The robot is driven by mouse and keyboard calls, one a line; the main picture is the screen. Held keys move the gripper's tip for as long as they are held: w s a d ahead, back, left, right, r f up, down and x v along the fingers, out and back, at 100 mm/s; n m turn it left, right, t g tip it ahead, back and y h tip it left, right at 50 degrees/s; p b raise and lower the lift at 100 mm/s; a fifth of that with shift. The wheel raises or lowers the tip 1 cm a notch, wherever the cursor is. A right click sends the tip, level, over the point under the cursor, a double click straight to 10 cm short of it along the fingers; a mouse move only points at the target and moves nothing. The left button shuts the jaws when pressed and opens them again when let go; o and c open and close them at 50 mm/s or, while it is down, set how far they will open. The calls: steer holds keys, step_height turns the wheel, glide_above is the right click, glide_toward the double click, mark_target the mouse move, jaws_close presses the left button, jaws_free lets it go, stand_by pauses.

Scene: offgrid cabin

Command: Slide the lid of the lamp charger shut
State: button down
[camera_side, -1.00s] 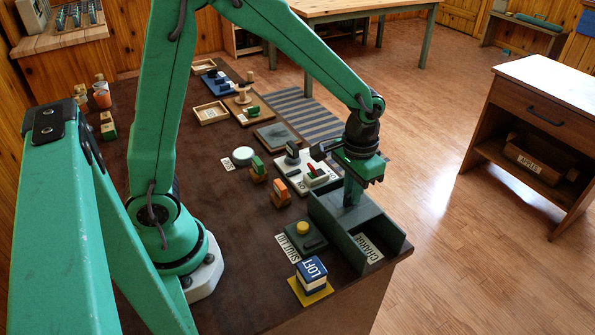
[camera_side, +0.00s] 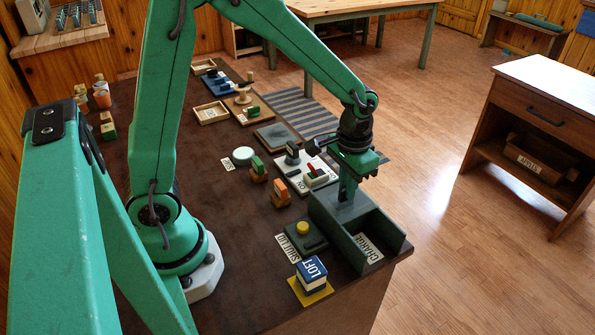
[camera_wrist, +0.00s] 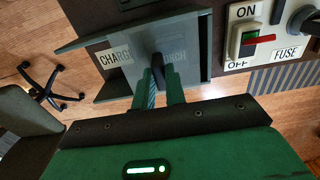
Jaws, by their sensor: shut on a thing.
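The lamp charger (camera_side: 392,238) is a dark grey-green open tray with raised walls, at the front right corner of the dark bench. A white CHARGE label (camera_side: 370,249) shows in its front part; the label also shows in the wrist view (camera_wrist: 108,59). The lid (camera_wrist: 192,62) is a grey plate over the far part, with partly hidden lettering. My gripper (camera_side: 347,198) points down over that part. In the wrist view my gripper (camera_wrist: 158,76) is shut on the lid's dark upright handle (camera_wrist: 157,59). The fingers hide the lower part of the handle.
A white ON/OFF fuse panel (camera_side: 318,174) stands just behind the charger. To its left are a dark block with a yellow button (camera_side: 302,228) and a blue-and-white LOFT block (camera_side: 312,270). The bench edge is close on the right, with open floor beyond.

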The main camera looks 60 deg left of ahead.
steer(key=shift+a, duration=0.9)
steer(key=c, duration=1.4)
jaws_free()
steer(key=shift+o, duration=0.2)
steer(key=shift+r, duration=0.2)
steer(key=shift+r, duration=2.3)
steer(key=shift+r, duration=0.1)
